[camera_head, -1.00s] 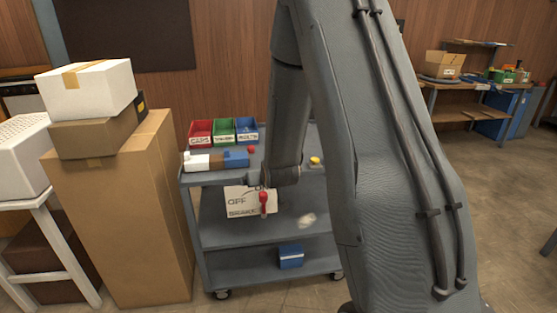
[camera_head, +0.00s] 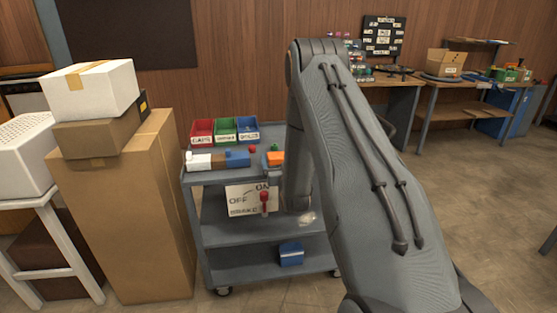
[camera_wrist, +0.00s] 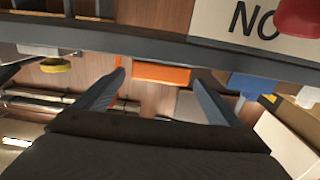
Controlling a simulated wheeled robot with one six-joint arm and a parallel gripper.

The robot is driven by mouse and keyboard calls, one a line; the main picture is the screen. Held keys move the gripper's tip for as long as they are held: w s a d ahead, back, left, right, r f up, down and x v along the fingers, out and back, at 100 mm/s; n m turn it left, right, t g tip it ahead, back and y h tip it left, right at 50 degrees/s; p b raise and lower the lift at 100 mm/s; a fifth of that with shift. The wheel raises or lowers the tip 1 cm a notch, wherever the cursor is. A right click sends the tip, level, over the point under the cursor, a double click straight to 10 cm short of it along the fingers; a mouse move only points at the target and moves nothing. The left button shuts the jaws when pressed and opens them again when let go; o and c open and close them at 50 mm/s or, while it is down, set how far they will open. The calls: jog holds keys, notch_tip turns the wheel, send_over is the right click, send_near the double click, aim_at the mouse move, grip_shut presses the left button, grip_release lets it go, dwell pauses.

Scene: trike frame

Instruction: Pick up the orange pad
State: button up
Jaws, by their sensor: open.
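The orange pad (camera_head: 275,158) lies on the cart's top shelf, right of a blue block, partly hidden by my arm in the head view. In the wrist view, which looks upside down, the orange pad (camera_wrist: 161,74) shows as a flat bar beyond the cart's edge. My gripper (camera_wrist: 160,79) is open and empty. Its two fingers frame the pad in the picture, apart from it with a gap in depth.
The grey cart (camera_head: 245,230) carries red, green and blue bins (camera_head: 225,131) at the back. A red lever (camera_head: 264,198) stands out from the ON/OFF sign (camera_head: 240,200) at its front. Stacked boxes (camera_head: 95,95) stand left. Open floor lies right.

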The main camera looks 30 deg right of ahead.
aim_at(278, 155)
jog(key=shift+p+x, duration=0.3)
jog(key=shift+x, duration=1.6)
jog(key=shift+s+f, duration=0.1)
jog(key=shift+f, duration=0.05)
jog(key=c, duration=1)
notch_tip(278, 155, up, 10)
jog(key=shift+b, duration=0.8)
jog(key=s+a+f+n+y+p, duration=0.1)
jog(key=a+f+n+y+p, duration=0.15)
jog(key=a, duration=0.95)
jog(key=s+a+f+n+y+p, duration=0.1)
jog(key=a+f+n+y, duration=0.2)
jog(key=a, duration=0.9)
jog(key=s+f+b, duration=0.1)
jog(key=s+f, duration=0.3)
jog(key=s, duration=0.2)
jog(key=s+f+m+b, duration=0.1)
jog(key=s+f, duration=0.4)
jog(key=s, duration=0.1)
jog(key=s+f+m+b, duration=0.1)
jog(key=s+f, duration=0.3)
jog(key=s, duration=0.2)
jog(key=shift+s+d+f+t+h, duration=0.25)
jog(key=shift+s+t, duration=0.05)
